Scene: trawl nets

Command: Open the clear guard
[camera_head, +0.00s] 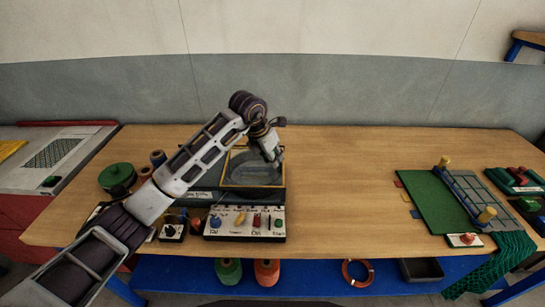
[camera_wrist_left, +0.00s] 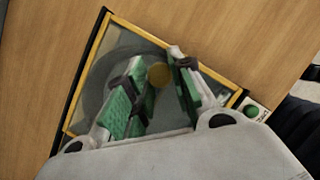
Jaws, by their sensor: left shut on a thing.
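The clear guard (camera_head: 238,172) is a see-through pane in a yellow frame, over a dark box at the table's middle left. In the left wrist view the guard (camera_wrist_left: 100,60) shows its yellow edges, with a round grey shape behind the pane. My left gripper (camera_head: 276,158) reaches over the guard from above. Its green-padded fingers (camera_wrist_left: 158,88) are on either side of a round yellow knob (camera_wrist_left: 158,75) and are shut on it. The arm hides part of the guard's back and right side. I cannot tell whether the guard is lifted at all.
A white control panel (camera_head: 244,222) with coloured knobs stands in front of the box. A green round spool (camera_head: 117,177) and small items stand to its left. A green mat (camera_head: 434,200) with a railed fixture lies at the right. The table between is clear.

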